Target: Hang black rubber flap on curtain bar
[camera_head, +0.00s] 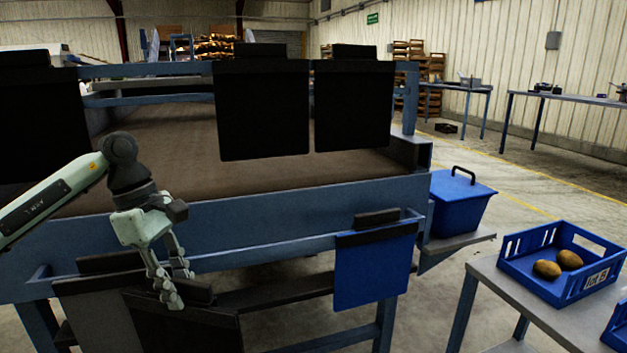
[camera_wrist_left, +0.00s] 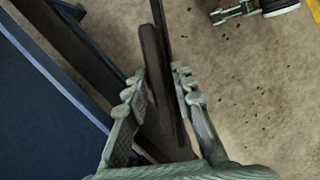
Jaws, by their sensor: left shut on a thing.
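A black rubber flap (camera_head: 185,328) with a thick top strip is at the lower left of the head view, level with the lower rack. My left gripper (camera_head: 177,287) is shut on its top strip. In the left wrist view the strip (camera_wrist_left: 153,75) runs between the two fingers (camera_wrist_left: 160,100). I cannot tell whether the flap still touches the rack. The blue curtain bar (camera_head: 145,69) spans the grader's opening. Black flaps hang from it in the middle (camera_head: 262,115), at the right (camera_head: 352,108) and at the far left (camera_head: 40,125).
A stretch of bar between the far-left and middle flaps is bare. A grey flap (camera_head: 98,315) and a blue flap (camera_head: 374,268) hang on the lower rack. A blue lidded bin (camera_head: 458,208) and a blue crate (camera_head: 512,262) with potatoes stand at the right.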

